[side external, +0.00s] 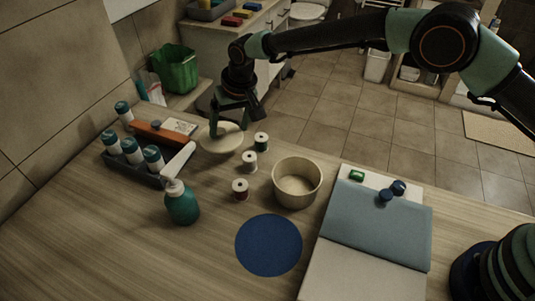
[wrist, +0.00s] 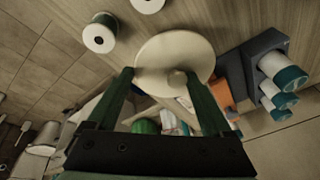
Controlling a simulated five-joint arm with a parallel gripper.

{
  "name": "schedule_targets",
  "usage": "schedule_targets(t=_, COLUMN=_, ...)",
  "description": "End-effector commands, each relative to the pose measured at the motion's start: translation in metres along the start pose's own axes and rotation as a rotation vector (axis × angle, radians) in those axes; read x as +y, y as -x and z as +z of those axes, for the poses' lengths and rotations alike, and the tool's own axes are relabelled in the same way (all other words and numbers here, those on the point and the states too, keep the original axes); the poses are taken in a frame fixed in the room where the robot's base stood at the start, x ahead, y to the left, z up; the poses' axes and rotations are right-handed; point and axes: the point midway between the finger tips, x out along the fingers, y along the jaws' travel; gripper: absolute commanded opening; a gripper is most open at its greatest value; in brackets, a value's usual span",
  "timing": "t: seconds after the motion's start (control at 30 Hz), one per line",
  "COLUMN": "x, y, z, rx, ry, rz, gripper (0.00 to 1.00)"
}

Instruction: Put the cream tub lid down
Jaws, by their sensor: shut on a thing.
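The cream tub lid (side external: 221,143) is a round pale disc with a small knob. My gripper (side external: 228,128) is shut on it near the table's back edge, left of the thread spools. In the wrist view the lid (wrist: 172,52) lies at my fingertips (wrist: 160,76), with its knob between them. I cannot tell whether the lid's underside touches anything. The cream tub (side external: 297,188) stands open and upright on the table, right of the spools and apart from the lid.
Several spools (side external: 249,160) stand between lid and tub. A green bottle (side external: 181,204) and a dark tray (side external: 130,165) of capped bottles are left. A blue round mat (side external: 268,245) lies bare in front. A blue-grey cloth (side external: 375,225) lies at right.

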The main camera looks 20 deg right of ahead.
Motion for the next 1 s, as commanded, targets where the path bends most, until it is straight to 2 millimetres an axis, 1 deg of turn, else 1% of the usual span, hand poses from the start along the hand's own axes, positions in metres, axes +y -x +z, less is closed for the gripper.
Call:
schedule_targets(t=0.3, x=0.005, y=-0.037, z=0.01, rx=-0.001, ry=0.0, rz=0.0, gripper=0.2)
schedule_targets(t=0.7, x=0.006, y=-0.042, z=0.011, rx=0.0, ry=0.0, rz=0.0, gripper=0.2)
schedule_targets(t=0.73, x=0.006, y=-0.042, z=0.011, rx=0.0, ry=0.0, rz=0.0, gripper=0.96)
schedule_targets(t=0.77, x=0.006, y=-0.041, z=0.011, rx=0.0, ry=0.0, rz=0.0, gripper=1.0)
schedule_targets(t=1.0, x=0.006, y=-0.041, z=0.011, rx=0.0, ry=0.0, rz=0.0, gripper=1.0)
